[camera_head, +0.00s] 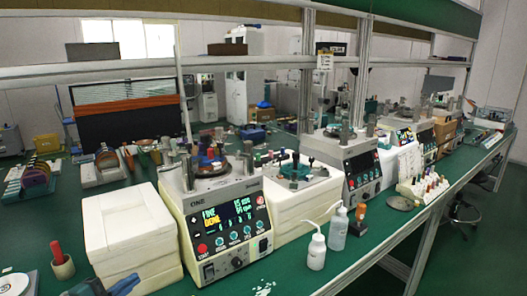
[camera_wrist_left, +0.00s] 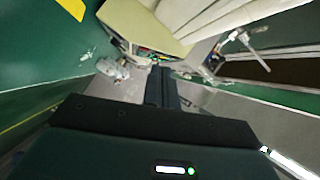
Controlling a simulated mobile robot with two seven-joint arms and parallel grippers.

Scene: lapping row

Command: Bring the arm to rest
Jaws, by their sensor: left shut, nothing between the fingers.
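My left gripper (camera_head: 112,287) shows only in part at the bottom left edge of the head view, in front of the white box. In the left wrist view its dark fingers (camera_wrist_left: 162,88) are together with nothing between them. No object touches the fingers in what I can see. My right gripper is in neither view. The rest of the left arm is out of the head view.
The green bench carries a lapping machine (camera_head: 222,222) with a lit display, a white box (camera_head: 132,235), two wash bottles (camera_head: 317,250) and a red-handled tool in a cup (camera_head: 61,262). A rack of small bottles (camera_head: 424,188) stands farther right. Metal posts (camera_head: 361,75) rise behind.

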